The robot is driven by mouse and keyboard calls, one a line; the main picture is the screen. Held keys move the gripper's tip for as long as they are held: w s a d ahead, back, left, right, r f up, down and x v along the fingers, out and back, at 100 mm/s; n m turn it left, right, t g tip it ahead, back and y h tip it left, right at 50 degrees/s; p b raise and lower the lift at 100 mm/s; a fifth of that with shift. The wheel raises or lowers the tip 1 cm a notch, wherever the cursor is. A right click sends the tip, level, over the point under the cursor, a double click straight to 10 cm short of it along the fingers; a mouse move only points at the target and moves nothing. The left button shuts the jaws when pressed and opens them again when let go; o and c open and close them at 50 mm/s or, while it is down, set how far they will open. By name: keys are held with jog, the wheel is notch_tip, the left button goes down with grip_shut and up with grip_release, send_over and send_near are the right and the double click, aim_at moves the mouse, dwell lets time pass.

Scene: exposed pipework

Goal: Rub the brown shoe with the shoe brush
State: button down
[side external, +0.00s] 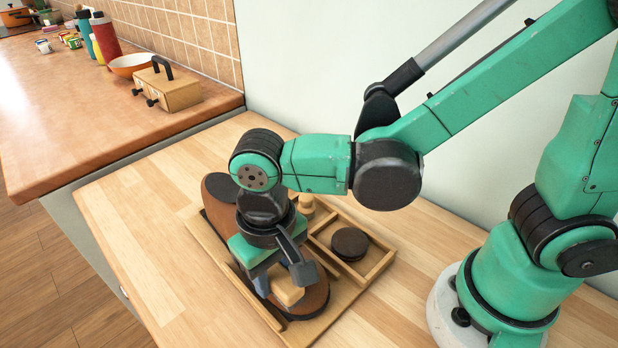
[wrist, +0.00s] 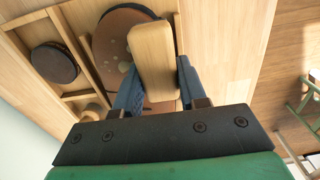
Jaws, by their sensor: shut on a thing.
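The brown shoe (side external: 221,188) lies in a wooden tray, its dark sole edge showing, with my arm in front of its middle. It also shows in the wrist view (wrist: 110,40), with a few pale spots on its brown upper. The shoe brush (side external: 287,291) has a light wooden back; it also shows in the wrist view (wrist: 153,50). My gripper (side external: 277,284) is shut on the brush, its blue fingers on either side of the wood, also in the wrist view (wrist: 157,88). The brush is over the shoe's front part; its bristles are hidden, so contact is unclear.
The tray (side external: 318,326) has low walls and side compartments. A dark round tin (side external: 350,243) and a small wooden knobbed thing (side external: 306,205) sit there. The tray rests on a wooden table (side external: 130,222) with free room at left. A counter (side external: 80,115) with kitchenware stands beyond.

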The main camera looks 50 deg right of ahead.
aim_at(305, 249)
jog(key=shift+d, duration=0.5)
jog(key=shift+s+d, duration=0.15)
jog(key=shift+d, duration=1)
jog(key=shift+d+f, duration=0.1)
jog(key=shift+d, duration=0.75)
jog(key=shift+a, duration=2.75)
jog(key=r, duration=0.2)
jog(key=shift+a+r, duration=0.25)
jog(key=shift+r, duration=3)
